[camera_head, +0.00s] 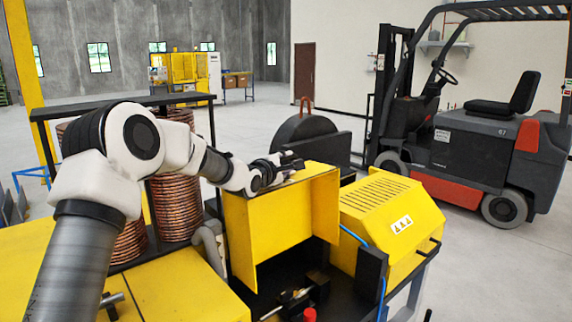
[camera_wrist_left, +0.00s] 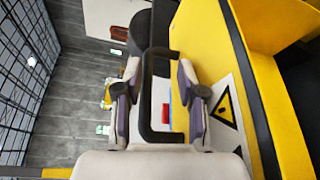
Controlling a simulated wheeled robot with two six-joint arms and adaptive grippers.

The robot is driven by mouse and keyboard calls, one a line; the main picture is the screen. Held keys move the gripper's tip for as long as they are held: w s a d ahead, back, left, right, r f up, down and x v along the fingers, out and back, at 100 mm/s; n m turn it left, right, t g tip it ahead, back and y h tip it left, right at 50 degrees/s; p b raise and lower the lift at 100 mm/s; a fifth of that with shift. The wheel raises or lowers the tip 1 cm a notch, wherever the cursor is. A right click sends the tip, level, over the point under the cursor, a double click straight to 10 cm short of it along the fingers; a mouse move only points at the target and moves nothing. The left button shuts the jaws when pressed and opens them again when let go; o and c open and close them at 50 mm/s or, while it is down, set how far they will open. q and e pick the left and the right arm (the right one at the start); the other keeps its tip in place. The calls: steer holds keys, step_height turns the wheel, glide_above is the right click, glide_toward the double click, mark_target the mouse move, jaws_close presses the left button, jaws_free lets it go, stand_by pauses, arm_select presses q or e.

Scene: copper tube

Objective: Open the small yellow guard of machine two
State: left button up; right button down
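The small yellow guard (camera_head: 275,222) is a yellow sheet-metal cover on the machine in the middle of the head view. My left gripper (camera_head: 290,163) is at its top edge, seen small and from behind. In the left wrist view a black bar handle (camera_wrist_left: 147,95) stands on the yellow guard surface (camera_wrist_left: 205,45). My left gripper (camera_wrist_left: 160,98) has its two fingers apart, one on each side of the handle. A small gap seems to show beside it, so I see no clear grip. Part of the handle's foot is hidden by the gripper. My right gripper is in neither view.
A second yellow slotted cover (camera_head: 390,205) stands right of the guard. Copper tube coils (camera_head: 175,205) under a black frame stand left, close to my left arm. A dark open bay with a red knob (camera_head: 309,314) lies below the guard. A forklift (camera_head: 475,150) stands behind right.

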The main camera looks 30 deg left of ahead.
mark_target(264, 190)
arm_select(q)
steer(key=s, duration=0.4)
steer(key=s+r, duration=0.1)
steer(key=s, duration=0.7)
steer(key=shift+s+d+r, duration=0.1)
steer(key=shift+d+r, duration=0.1)
steer(key=shift+r, duration=0.15)
